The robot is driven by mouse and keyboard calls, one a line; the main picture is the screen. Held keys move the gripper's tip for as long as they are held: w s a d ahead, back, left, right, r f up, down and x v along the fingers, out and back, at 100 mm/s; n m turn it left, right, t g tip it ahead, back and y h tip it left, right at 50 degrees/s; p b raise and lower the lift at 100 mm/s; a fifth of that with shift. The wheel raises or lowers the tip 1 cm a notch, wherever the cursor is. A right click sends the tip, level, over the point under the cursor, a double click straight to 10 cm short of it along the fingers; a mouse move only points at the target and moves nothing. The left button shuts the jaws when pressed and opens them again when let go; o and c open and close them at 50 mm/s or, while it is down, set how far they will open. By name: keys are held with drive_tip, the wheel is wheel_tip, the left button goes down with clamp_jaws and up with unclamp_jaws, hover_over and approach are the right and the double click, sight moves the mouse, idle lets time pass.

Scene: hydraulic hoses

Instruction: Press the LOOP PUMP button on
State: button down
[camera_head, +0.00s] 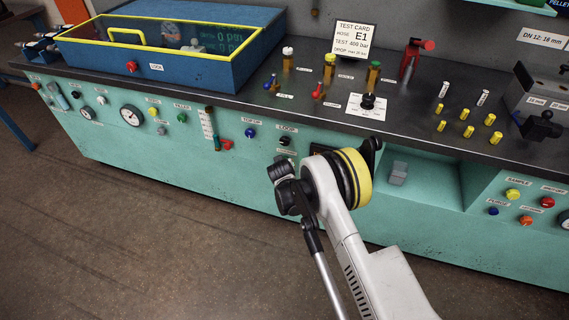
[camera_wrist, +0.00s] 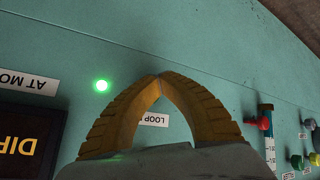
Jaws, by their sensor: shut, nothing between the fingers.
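In the wrist view my gripper (camera_wrist: 158,76) is shut and empty, its two yellow-brown fingers arched with the tips together. The tips are at or close to the teal panel; I cannot tell whether they touch. A LOOP label (camera_wrist: 153,119) shows upside down between the fingers, partly hidden. No button shows there; the tips may cover it. A green light (camera_wrist: 101,86) glows left of the tips. My fingers are not discernible there.
A blue TOP UP knob (camera_head: 250,132) sits left of the LOOP control. Further left are a sight tube with a red valve handle (camera_head: 226,144) and a green knob (camera_head: 182,118). A dark display (camera_wrist: 30,140) is at the wrist view's left. The floor (camera_head: 130,240) in front is clear.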

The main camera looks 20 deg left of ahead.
drive_tip(key=shift+w, duration=0.45)
drive_tip(key=shift+d, duration=0.1)
drive_tip(key=shift+s, duration=0.3)
drive_tip(key=s, duration=0.6)
drive_tip(key=shift+a, duration=0.2)
